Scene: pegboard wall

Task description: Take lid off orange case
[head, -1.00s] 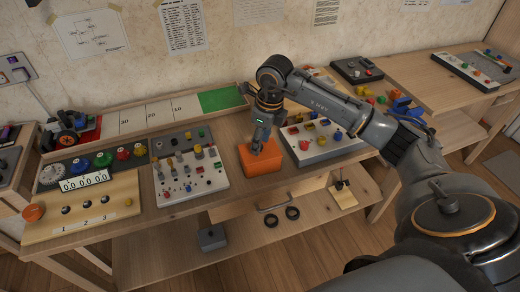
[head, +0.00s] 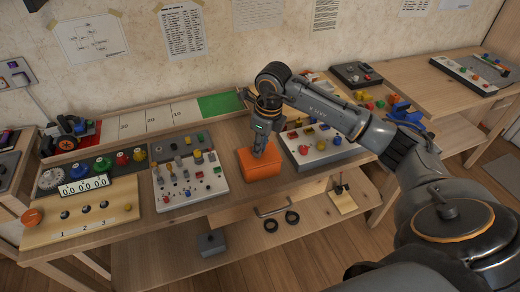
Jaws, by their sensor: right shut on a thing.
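The orange case (head: 262,165) sits on the wooden bench, between two light control panels, near the bench's front edge. Its lid is on top; I cannot make out a seam or a gap at this size. My right gripper (head: 259,150) comes down from above onto the top of the case, with its fingers shut on the lid's grip, which the fingers mostly hide. My left gripper is out of view.
A panel with knobs and switches (head: 190,183) stands close left of the case. Another panel with coloured buttons (head: 318,145) stands close right, under my right arm. A green pad (head: 221,103) lies behind. Two black rings (head: 270,226) lie on the lower shelf.

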